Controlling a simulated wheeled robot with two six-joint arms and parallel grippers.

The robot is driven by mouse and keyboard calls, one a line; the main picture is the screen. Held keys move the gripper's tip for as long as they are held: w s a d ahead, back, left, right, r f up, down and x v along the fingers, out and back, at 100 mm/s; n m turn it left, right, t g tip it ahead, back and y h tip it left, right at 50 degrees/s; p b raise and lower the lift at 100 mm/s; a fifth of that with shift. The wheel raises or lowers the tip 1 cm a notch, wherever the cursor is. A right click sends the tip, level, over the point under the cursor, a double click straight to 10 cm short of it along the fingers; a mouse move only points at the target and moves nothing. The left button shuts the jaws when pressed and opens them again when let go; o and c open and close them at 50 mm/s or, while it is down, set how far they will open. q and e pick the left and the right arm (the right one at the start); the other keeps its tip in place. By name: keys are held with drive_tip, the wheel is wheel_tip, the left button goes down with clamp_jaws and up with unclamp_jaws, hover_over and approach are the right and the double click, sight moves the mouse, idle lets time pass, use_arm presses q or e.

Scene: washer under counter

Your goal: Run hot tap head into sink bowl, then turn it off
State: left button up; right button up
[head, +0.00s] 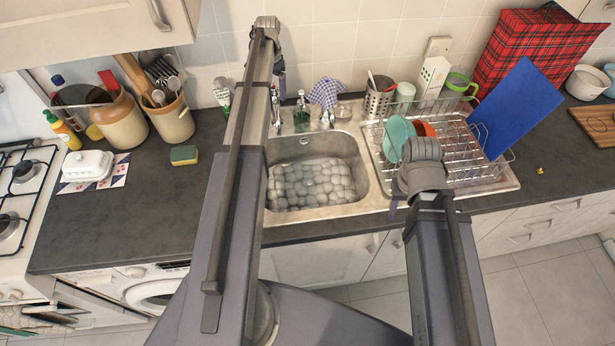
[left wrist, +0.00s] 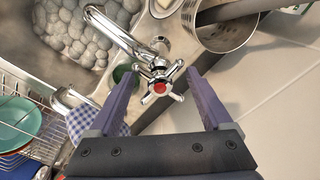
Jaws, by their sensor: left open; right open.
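The chrome hot tap shows in the left wrist view with its red-centred cross handle (left wrist: 160,86) and its curved spout (left wrist: 117,32), which points over the sink bowl (left wrist: 68,38). My left gripper (left wrist: 163,75) is open, with one purple finger on each side of the handle. Whether the fingers touch it I cannot tell. In the head view the stone-patterned sink bowl (head: 310,186) lies below the taps, and my left arm partly hides the tap area. I see no clear water stream. My right gripper (head: 393,207) is near the drying rack, mostly hidden by its own wrist.
A blue checked cloth (head: 327,92) hangs behind the sink. A wire drying rack (head: 470,150) with dishes and a blue board (head: 516,108) stands to the right. A sponge (head: 184,155) and utensil crocks (head: 170,117) are on the left counter. The counter left of the sink has free room.

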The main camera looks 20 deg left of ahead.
use_arm(q)
drive_tip(key=shift+o, duration=1.1)
drive_tip(key=shift+s+r, duration=0.1)
wheel_tip(320, 180, up, 8)
drive_tip(key=p, duration=0.8)
